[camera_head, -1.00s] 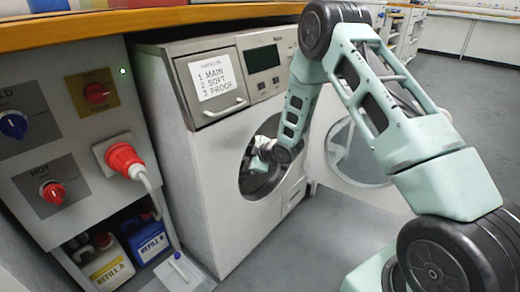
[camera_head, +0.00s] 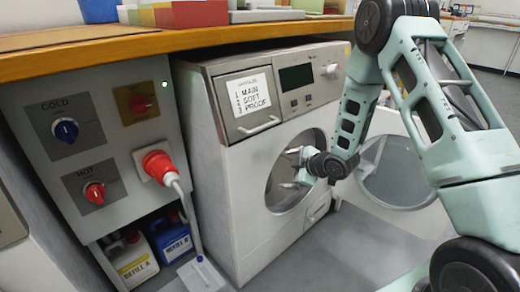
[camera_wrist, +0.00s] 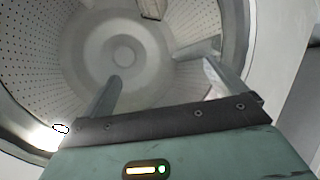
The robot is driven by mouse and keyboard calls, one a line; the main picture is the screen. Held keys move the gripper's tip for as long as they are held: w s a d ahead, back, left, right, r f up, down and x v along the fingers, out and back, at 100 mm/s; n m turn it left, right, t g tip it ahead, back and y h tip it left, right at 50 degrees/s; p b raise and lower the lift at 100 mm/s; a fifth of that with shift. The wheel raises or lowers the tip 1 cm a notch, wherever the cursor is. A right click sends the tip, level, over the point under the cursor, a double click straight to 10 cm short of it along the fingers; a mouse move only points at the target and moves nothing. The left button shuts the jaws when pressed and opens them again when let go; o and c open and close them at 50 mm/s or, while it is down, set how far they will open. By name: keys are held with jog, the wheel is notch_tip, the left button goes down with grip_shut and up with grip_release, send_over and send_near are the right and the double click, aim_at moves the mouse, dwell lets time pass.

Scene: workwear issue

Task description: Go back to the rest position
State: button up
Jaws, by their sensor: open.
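My gripper (camera_head: 297,168) is at the round door opening of the white washing machine (camera_head: 238,170), its fingers pointing into the drum. In the wrist view the two fingers of my gripper (camera_wrist: 166,82) stand wide apart with nothing between them. The perforated metal drum (camera_wrist: 60,60) fills most of that view. A pale piece (camera_wrist: 153,8) shows at its top edge; I cannot tell whether it is a drum paddle or a loose item.
The round door (camera_head: 398,175) stands open to the right, behind my arm. A control panel with a red plug (camera_head: 158,166) is at the left, with refill jugs (camera_head: 135,262) below. A wooden counter (camera_head: 150,42) runs above. Grey floor is free in front.

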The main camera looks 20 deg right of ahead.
jog(key=s+a+r+m+g+h, duration=0.1)
jog(key=s+r+m+g, duration=0.3)
jog(key=s, duration=0.4)
jog(key=s+a+r+m+g+h, duration=0.1)
jog(key=s+a+r+m+h, duration=0.1)
jog(key=s+r+m, duration=0.5)
jog(key=s+a+r+m+g+h, duration=0.1)
jog(key=s+r+m+g, duration=0.2)
jog(key=s, duration=0.6)
jog(key=s+a+r+n+g, duration=0.1)
jog(key=s+a+n, duration=0.4)
jog(key=a, duration=0.4)
jog(key=s+a+r+n+g, duration=0.2)
jog(key=s+a+n, duration=0.1)
jog(key=s+a, duration=0.5)
notch_tip(320, 180, up, 38)
jog(key=a+p, duration=0.1)
jog(key=p, duration=3.7)
jog(key=shift+w+f+n+y, duration=0.2)
jog(key=shift+n+y, duration=0.1)
jog(key=shift+y, duration=0.1)
